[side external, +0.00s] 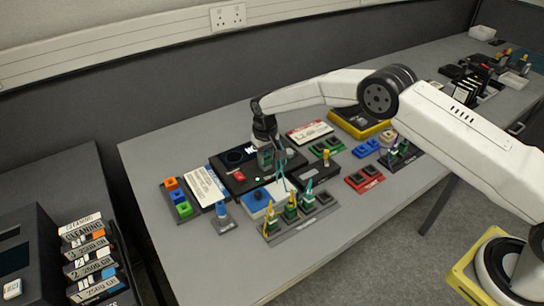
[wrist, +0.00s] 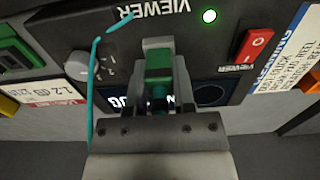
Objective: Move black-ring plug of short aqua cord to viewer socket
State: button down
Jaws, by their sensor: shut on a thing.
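My gripper (wrist: 160,70) is shut on a green plug (wrist: 158,62) and holds it over the black viewer unit (wrist: 120,30). An aqua cord (wrist: 92,90) hangs left of the gripper in the wrist view. In the side view my gripper (side external: 267,158) is above the viewer unit (side external: 222,170), and aqua cord (side external: 280,172) runs down toward the grey plug holder (side external: 310,221). The holder carries several upright green plugs (side external: 290,208). The viewer socket is not clearly visible; the gripper covers part of the unit.
The viewer has a red switch (wrist: 257,44), a lit green lamp (wrist: 210,16) and a pale knob (wrist: 76,64). The table's front left is clear.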

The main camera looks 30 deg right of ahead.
dwell(0.8)
jog(key=shift+c, duration=1.9)
grip_release()
jog(key=shift+r, duration=0.15)
jog(key=shift+r, duration=2.3)
jog(key=shift+r, duration=2)
